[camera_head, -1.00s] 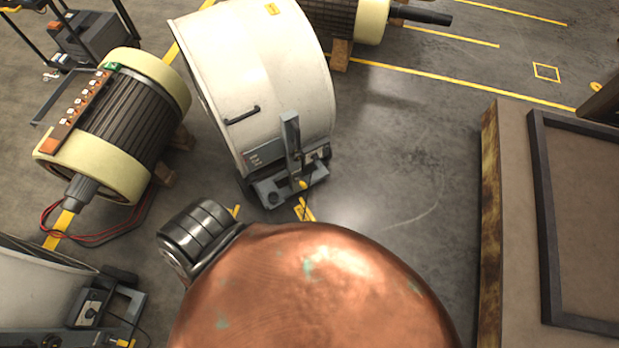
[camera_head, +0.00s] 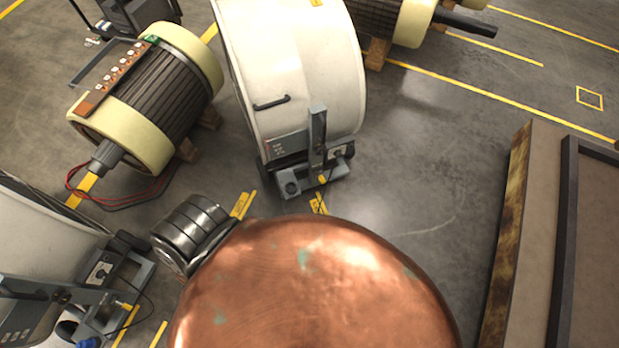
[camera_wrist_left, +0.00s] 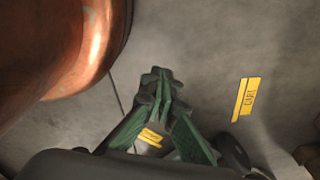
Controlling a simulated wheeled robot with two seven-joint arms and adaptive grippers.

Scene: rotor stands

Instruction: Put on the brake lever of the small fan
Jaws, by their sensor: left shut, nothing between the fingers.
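Two white drum fans stand on the floor in the head view; I cannot tell for sure which is the small fan. One fan (camera_head: 290,70) is at the top middle, with a grey upright post (camera_head: 317,135) on its low base. The other fan (camera_head: 40,235) is cut off at the left edge, with a small control box (camera_head: 98,272) and grey bracket at its base. I cannot clearly make out a brake lever on either. My left gripper (camera_wrist_left: 160,80) shows in the left wrist view, green fingers shut and empty above bare floor. My right gripper is out of view.
A cream and black motor (camera_head: 145,100) with red cables lies between the fans at the upper left. Another motor (camera_head: 390,18) is at the top. A large brown crate (camera_head: 590,240) stands at the right. Floor between the middle fan and crate is clear.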

